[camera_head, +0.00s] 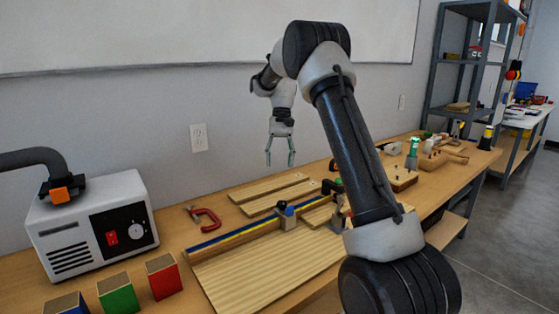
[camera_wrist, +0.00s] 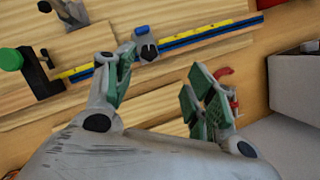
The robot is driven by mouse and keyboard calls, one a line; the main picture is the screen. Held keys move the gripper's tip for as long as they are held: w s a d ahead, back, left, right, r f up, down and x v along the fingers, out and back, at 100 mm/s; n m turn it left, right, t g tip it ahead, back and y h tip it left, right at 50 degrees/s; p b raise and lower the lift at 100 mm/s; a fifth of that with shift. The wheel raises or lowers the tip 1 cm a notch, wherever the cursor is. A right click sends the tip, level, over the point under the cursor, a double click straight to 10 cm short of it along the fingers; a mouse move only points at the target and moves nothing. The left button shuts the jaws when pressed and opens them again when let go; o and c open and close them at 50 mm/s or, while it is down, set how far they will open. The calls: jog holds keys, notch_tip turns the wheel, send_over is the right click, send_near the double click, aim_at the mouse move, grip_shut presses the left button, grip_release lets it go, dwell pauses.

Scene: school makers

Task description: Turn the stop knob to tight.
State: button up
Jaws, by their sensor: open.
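My gripper (camera_head: 280,160) hangs above and behind the rail, fingers pointing down, open and empty, apart from the stop. In the wrist view, the stop (camera_wrist: 147,47) lies just beyond the gap between my green-padded fingers (camera_wrist: 160,68), nearer the left finger, which lies close to it in the picture. Nothing hides its top there.
A black clamp with a green knob (camera_wrist: 11,59) stands by the rail. A red C-clamp (camera_head: 205,219) lies behind the board. A white box machine (camera_head: 92,228) and colored blocks (camera_head: 118,296) stand left. Loose planks (camera_head: 270,194) lie behind the rail. Tools crowd the bench's right end.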

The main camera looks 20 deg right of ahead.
jog(key=shift+c, duration=0.3)
jog(key=n+h, duration=0.6)
jog(key=n, duration=0.5)
send_over(282, 203)
jog(key=w+a, duration=0.2)
jog(key=w, duration=0.1)
notch_tip(282, 203, down, 6)
jog(key=shift+y, duration=0.3)
jog(key=x, duration=0.8)
jog(key=shift+a, duration=0.15)
jog(key=c, duration=1)
